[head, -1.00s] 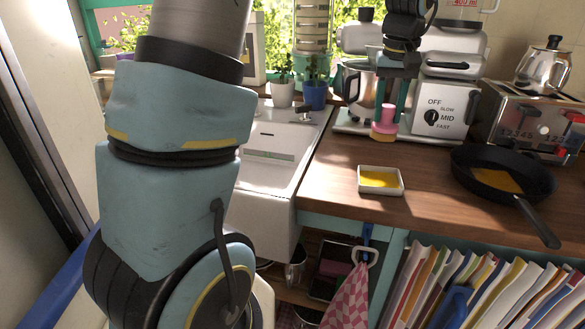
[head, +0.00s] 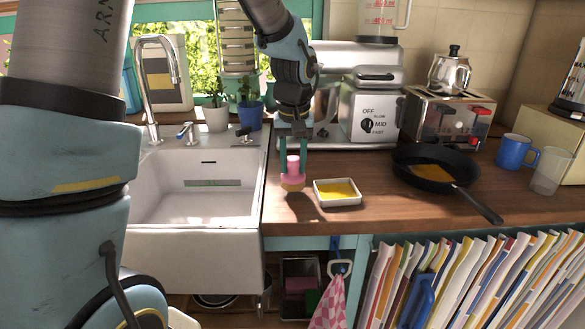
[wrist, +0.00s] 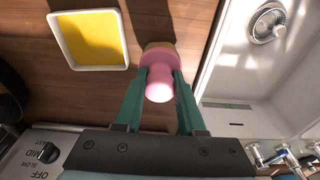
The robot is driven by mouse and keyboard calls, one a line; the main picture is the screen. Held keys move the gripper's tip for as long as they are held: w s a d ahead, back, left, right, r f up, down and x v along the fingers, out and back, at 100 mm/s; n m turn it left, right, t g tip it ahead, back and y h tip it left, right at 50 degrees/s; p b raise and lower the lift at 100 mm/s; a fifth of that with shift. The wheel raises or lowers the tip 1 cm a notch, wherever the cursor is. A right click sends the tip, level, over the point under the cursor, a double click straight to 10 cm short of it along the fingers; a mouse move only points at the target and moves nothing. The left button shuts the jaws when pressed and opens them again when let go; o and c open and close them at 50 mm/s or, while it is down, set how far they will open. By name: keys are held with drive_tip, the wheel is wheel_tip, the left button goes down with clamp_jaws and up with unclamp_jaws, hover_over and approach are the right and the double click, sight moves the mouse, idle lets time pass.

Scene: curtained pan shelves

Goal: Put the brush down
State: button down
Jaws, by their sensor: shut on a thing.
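My gripper (head: 293,172) points down over the wooden counter and is shut on a pink brush (head: 292,179). The brush is upright, with its handle between the two green fingers and its tan bristle end facing the counter. It is just left of the white square dish (head: 321,202) of yellow liquid. The wrist view also shows the brush (wrist: 160,82) between the fingers, with the dish (wrist: 126,60) beside it. The bristle end is at or very close to the counter; I cannot tell if it touches.
The white sink (head: 205,238) is left of the counter edge. A black pan (head: 450,160) with its handle toward the front is to the right. The mixer (head: 372,112) and toaster (head: 445,118) stand behind. Bare counter (head: 385,205) lies between dish and pan.

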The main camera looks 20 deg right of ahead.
sight(294, 178)
drive_tip(key=shift+f, duration=1)
drive_tip(key=shift+f, duration=0.15)
drive_tip(key=c, duration=0.5)
unclamp_jaws()
wheel_tip(294, 178, up, 12)
drive_tip(key=s+b, duration=0.2)
drive_tip(key=s+a+f, duration=0.1)
drive_tip(key=a+f, duration=0.3)
drive_tip(key=a, duration=0.5)
drive_tip(key=s+a+f+n, duration=0.1)
drive_tip(key=s+a+f, duration=0.1)
drive_tip(key=a+f, duration=0.3)
drive_tip(key=s+a+f+n, duration=0.1)
drive_tip(key=a+f, duration=0.3)
drive_tip(key=a, duration=1)
drive_tip(key=shift+s+f, duration=0.15)
drive_tip(key=shift+s, duration=0.05)
